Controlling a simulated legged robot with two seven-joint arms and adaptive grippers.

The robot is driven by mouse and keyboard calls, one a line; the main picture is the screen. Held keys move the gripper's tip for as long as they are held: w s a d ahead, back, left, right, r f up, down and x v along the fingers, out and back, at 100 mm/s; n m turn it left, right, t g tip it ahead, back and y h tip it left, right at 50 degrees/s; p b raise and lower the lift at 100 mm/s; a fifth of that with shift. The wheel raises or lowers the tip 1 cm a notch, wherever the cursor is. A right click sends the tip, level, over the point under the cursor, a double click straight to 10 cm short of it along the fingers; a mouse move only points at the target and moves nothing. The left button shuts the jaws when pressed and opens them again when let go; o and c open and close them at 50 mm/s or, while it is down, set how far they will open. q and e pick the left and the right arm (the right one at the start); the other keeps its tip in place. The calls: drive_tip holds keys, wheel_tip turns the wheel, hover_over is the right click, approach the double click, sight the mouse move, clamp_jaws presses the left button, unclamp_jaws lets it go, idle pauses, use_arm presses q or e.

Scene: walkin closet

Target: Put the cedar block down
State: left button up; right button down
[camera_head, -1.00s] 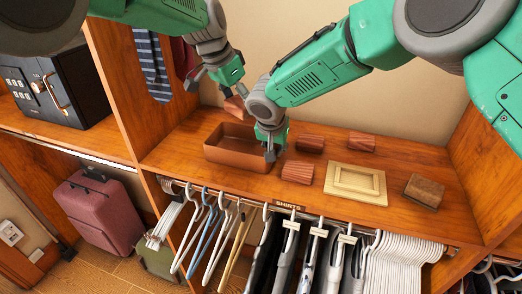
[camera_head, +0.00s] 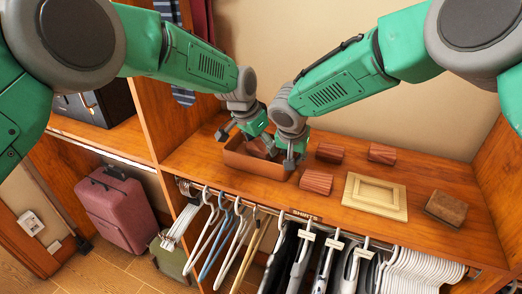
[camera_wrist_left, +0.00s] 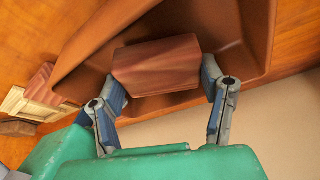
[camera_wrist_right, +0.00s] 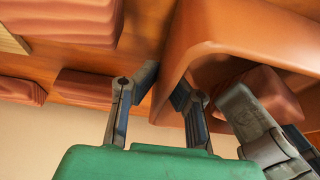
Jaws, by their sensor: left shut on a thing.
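The reddish-brown cedar block (camera_head: 258,150) is between the fingers of my left gripper (camera_head: 249,142), which is shut on it. The block is tilted and inside the mouth of the brown tray (camera_head: 262,167). The left wrist view shows the block (camera_wrist_left: 157,65) with a finger at each end and tray walls around it. I cannot tell whether it touches the tray floor. My right gripper (camera_head: 291,163) is at the tray's right end. In the right wrist view its fingers are apart, on either side of the tray wall (camera_wrist_right: 172,60); whether they press on it is unclear.
Several similar blocks lie right of the tray, the nearest block (camera_head: 316,182) close to it. A pale framed panel (camera_head: 375,195) and a darker brown block (camera_head: 446,208) lie further right. Hangers (camera_head: 345,265) hang below the shelf's front edge.

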use_arm(q)
drive_tip(key=shift+f, duration=1.05)
drive_tip(key=o, duration=1.2)
